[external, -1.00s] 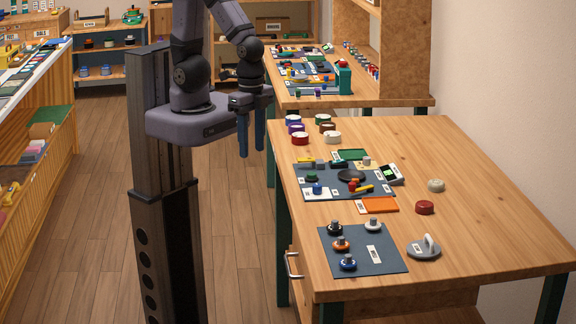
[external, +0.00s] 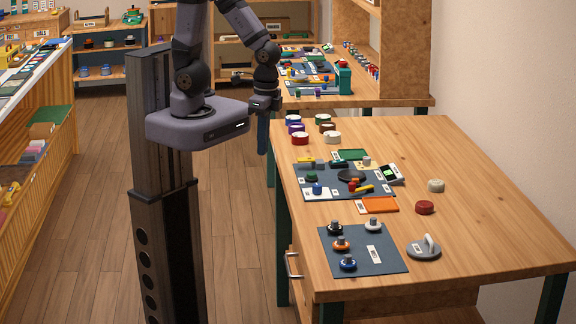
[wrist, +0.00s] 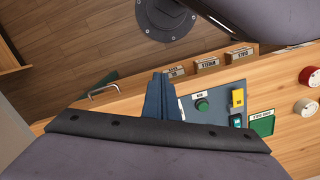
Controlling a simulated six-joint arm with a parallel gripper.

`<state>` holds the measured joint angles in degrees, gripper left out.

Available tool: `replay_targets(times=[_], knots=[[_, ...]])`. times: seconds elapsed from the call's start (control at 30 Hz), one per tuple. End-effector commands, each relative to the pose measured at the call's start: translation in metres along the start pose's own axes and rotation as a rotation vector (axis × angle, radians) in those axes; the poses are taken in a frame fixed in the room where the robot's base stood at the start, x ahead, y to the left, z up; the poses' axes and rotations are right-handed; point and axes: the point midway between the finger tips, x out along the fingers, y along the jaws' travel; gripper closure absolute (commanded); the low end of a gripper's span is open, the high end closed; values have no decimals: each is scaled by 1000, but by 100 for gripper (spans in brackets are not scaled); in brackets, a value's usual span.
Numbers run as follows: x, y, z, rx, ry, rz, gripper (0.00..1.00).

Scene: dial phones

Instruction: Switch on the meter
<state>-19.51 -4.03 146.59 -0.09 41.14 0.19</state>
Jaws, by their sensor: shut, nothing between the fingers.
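A white device with a green display (external: 391,174), which looks like the meter, sits at the right edge of the far grey mat (external: 340,192) on the wooden table. Its switch is too small to make out. On the same mat are a green knob (external: 312,177), a blue knob (external: 317,189) and a black round dial (external: 351,176). The green knob also shows in the wrist view (wrist: 202,104). My gripper (external: 263,150) hangs fingers down, left of the table's far left corner. Its blue fingers are together and empty; they also show in the wrist view (wrist: 162,90).
Several coloured round pots (external: 299,138) stand at the table's far left. An orange tray (external: 379,205) lies between the two mats. The near mat (external: 385,262) holds several knobs, with a grey handled disc (external: 424,247) beside it. The table's right side is mostly clear.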

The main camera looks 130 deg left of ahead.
Motion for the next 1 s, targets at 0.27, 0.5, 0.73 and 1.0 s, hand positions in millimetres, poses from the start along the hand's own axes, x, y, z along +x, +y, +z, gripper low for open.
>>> replay_targets(times=[0.27, 0.5, 0.73, 1.0], knots=[[20, -73, -15, -318, -15, 24, 100], [22, -154, -38, -570, 37, 35, 100], [-1, -227, -77, -651, 144, 16, 100], [-52, -260, -125, -534, 272, -29, 100]])
